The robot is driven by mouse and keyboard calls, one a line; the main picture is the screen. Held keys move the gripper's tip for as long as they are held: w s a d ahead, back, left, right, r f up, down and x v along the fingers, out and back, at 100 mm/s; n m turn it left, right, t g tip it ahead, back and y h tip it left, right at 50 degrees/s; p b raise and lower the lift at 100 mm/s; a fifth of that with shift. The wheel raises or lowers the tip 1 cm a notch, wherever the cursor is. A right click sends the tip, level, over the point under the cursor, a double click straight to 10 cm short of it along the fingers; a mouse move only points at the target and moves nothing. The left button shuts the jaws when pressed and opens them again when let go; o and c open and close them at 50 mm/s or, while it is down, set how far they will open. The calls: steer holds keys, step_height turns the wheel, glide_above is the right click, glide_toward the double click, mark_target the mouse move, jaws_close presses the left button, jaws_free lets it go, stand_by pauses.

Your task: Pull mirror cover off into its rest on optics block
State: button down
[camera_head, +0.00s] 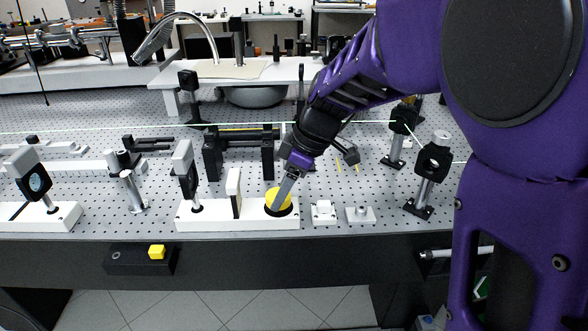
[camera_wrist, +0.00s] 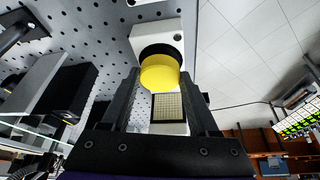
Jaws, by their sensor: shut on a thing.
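The white optics block (camera_head: 236,224) stands near the front edge of the perforated table. It carries a mirror mount (camera_head: 185,170) at its left, an upright white plate (camera_head: 235,190) and a black round seat at its right end. A yellow round cap, which looks like the mirror cover (camera_head: 271,194), is at that seat; it also shows in the wrist view (camera_wrist: 160,72), with black below it. My gripper (camera_head: 281,196) reaches down from the upper right and is shut on the yellow cap. One finger lies on each side of it. I cannot tell whether the cap touches the seat.
Two small white bases (camera_head: 324,213) stand right of the block. Black posts with mounts (camera_head: 432,165) stand farther right, and green beams cross behind. Another white block (camera_head: 60,217) with a mirror is at left.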

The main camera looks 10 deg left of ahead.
steer(key=shift+f+b, duration=0.55)
steer(key=shift+f, duration=0.35)
steer(key=shift+c, duration=0.3)
jaws_free()
steer(key=a+p+v, duration=0.1)
steer(key=p+v, duration=0.5)
steer(key=v, duration=1.5)
steer(key=shift+r, duration=0.35)
steer(key=shift+a+f, duration=0.1)
